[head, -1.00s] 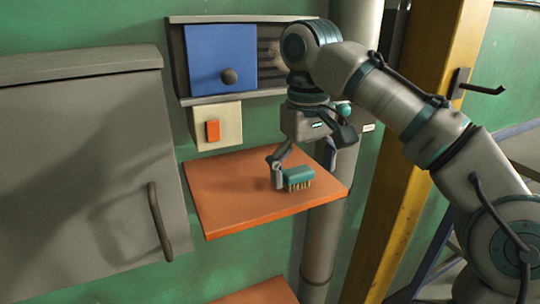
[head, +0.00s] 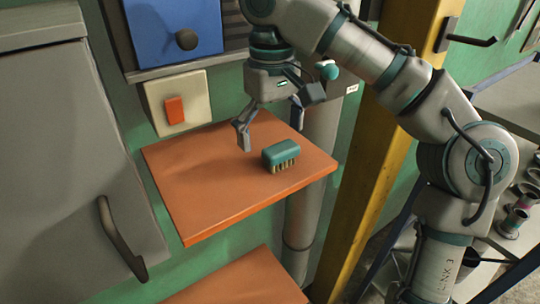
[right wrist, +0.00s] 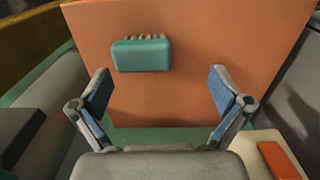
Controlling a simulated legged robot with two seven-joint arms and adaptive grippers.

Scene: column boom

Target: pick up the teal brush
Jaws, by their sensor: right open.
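The teal brush (head: 280,151) lies on the orange shelf (head: 215,200), its tan bristles showing along its lower front edge. My right gripper (head: 270,127) is open and empty, above the shelf toward the wall side, apart from the brush. In the right wrist view the brush (right wrist: 141,55) lies beyond the fingertips, left of the middle between the two blue-padded fingers of the open gripper (right wrist: 160,84). Its bristles point away from the gripper there. My left gripper is not in view.
A grey cabinet with a handle (head: 122,240) stands at left. A blue panel with a dark knob (head: 187,40) and a red switch (head: 174,110) are on the wall. A yellow post (head: 372,175) stands right of the shelf. A lower orange shelf (head: 245,282) is below.

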